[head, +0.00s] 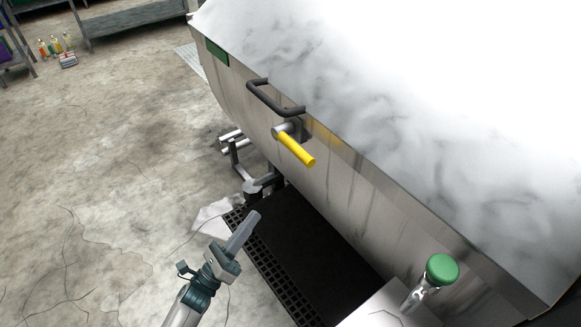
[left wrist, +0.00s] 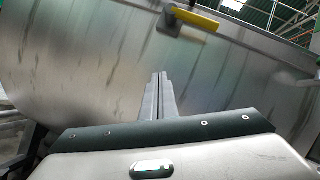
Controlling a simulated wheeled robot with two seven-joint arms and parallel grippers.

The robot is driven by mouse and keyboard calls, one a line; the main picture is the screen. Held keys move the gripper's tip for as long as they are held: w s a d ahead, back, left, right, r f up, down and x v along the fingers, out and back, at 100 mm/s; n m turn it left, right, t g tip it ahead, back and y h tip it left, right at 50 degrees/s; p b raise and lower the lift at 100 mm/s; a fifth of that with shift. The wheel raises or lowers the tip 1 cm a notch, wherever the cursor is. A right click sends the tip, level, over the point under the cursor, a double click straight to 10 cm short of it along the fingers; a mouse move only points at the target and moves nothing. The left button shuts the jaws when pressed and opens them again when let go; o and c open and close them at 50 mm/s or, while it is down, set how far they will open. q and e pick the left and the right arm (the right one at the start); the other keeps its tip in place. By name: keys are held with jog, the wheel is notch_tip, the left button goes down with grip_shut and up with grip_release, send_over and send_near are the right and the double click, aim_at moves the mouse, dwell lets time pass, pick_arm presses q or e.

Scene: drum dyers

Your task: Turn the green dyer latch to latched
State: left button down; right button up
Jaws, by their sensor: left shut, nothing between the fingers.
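The dyer (head: 330,180) is a large steel machine with a green label (head: 216,52) on its side. Its latch, a yellow lever (head: 295,148) on a metal pivot, sticks out from the side, slanting down to the right in the head view. In the left wrist view the yellow lever (left wrist: 195,20) is at the top, beyond the fingertips. My left gripper (head: 250,222) is shut and empty, below and left of the lever, apart from it. My right gripper is not in view.
A black bar handle (head: 272,98) is just above the lever. A green knob (head: 442,268) stands at the lower right. A black grated mat (head: 310,255) lies below the dyer. Bare concrete floor (head: 100,170) is open at the left; shelving (head: 130,18) stands behind.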

pick_arm(q)
notch_tip(320, 180, up, 6)
jog(key=s+d+m+g+h, duration=0.1)
jog(key=d+m+g+h, duration=0.1)
jog(key=m+h, duration=0.3)
jog(key=m+g, duration=0.1)
jog(key=m, duration=0.3)
jog(key=shift+s+r, duration=0.15)
jog(key=shift+s, duration=0.15)
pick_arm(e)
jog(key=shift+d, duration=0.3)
pick_arm(q)
jog(key=shift+d, duration=0.1)
